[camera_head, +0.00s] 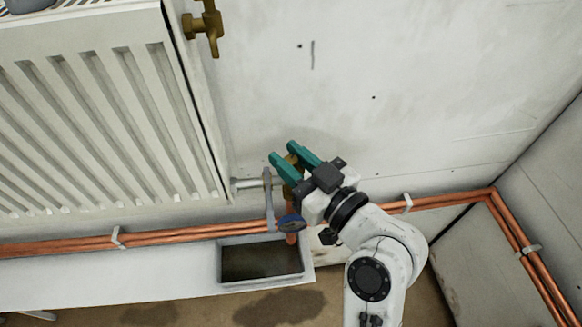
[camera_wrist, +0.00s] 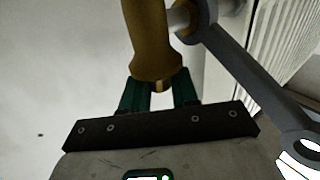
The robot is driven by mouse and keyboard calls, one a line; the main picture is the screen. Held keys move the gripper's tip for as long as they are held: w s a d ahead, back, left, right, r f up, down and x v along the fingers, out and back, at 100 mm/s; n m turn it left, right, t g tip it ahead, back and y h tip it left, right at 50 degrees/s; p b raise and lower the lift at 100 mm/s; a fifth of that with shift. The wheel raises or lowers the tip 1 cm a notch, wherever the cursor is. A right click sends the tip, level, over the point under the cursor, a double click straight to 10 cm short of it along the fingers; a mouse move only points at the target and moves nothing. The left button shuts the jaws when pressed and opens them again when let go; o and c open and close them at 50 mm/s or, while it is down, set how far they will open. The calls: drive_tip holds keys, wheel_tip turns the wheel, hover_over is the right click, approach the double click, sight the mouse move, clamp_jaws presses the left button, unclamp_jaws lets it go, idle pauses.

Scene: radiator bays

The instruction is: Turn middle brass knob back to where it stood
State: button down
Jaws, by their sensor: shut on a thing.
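A brass knob (camera_head: 291,160) sits on the pipe fitting at the lower right corner of the radiator. My gripper (camera_head: 282,151) has its teal fingers on either side of this knob and is shut on it. In the wrist view, the brass body (camera_wrist: 152,42) rises from between the fingers (camera_wrist: 160,92). The fingers hide part of the knob in the head view. Another brass valve (camera_head: 206,24) is at the radiator's upper right, apart from my gripper. I cannot tell from these views which knob counts as the middle one.
A grey spanner-like bar (camera_head: 269,205) hangs beside the fitting, close to my gripper, and shows in the wrist view (camera_wrist: 245,72). The white radiator (camera_head: 110,120) is at left. A tray (camera_head: 226,279) and copper pipes (camera_head: 455,202) lie below. The wall at right is clear.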

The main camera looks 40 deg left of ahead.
drive_tip(key=n+g+b, duration=0.2)
drive_tip(key=g+b, duration=0.1)
drive_tip(key=n+g+b, duration=0.1)
drive_tip(key=shift+w+f+g, duration=0.15)
drive_tip(key=shift+f+g, duration=0.1)
drive_tip(key=shift+g, duration=0.15)
drive_tip(key=shift+r+n+g+h+b, duration=0.2)
drive_tip(key=shift+n+g+h+b, duration=0.3)
drive_tip(key=shift+n+g+b, duration=1.35)
drive_tip(key=shift+m+g, duration=0.35)
drive_tip(key=shift+g, duration=0.1)
drive_tip(key=c, duration=1)
unclamp_jaws()
drive_tip(key=shift+d, duration=0.1)
drive_tip(key=p+v, duration=0.1)
drive_tip(key=v, duration=0.9)
drive_tip(key=shift+d+r, duration=0.1)
drive_tip(key=shift+d, duration=0.2)
drive_tip(key=shift+w, duration=0.1)
